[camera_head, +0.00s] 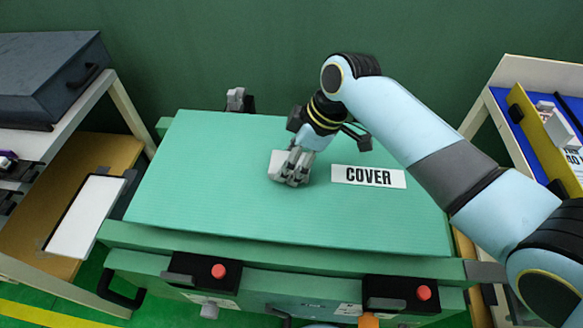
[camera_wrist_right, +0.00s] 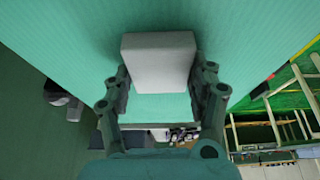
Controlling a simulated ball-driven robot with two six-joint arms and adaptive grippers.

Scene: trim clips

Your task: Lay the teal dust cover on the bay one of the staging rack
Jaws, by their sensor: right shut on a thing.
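The teal dust cover (camera_head: 240,215) is a wide ribbed sheet with a white label reading COVER (camera_head: 368,177). It spans above a green bench (camera_head: 290,283) in the middle of the head view; I cannot tell whether it touches the bench. My right gripper (camera_head: 291,172) is shut on a light grey block (camera_head: 277,165) on the cover's upper face. In the right wrist view the block (camera_wrist_right: 158,62) sits between the two fingers, against the ribbed teal sheet (camera_wrist_right: 240,35). My left gripper is not in view. I cannot tell which structure is the staging rack.
Two red buttons (camera_head: 218,271) (camera_head: 424,293) on black boxes line the bench front. A white-framed stand with a dark case (camera_head: 50,75) is at left, above a white panel (camera_head: 85,215). Another frame with a blue panel (camera_head: 515,105) is at right, behind my arm.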

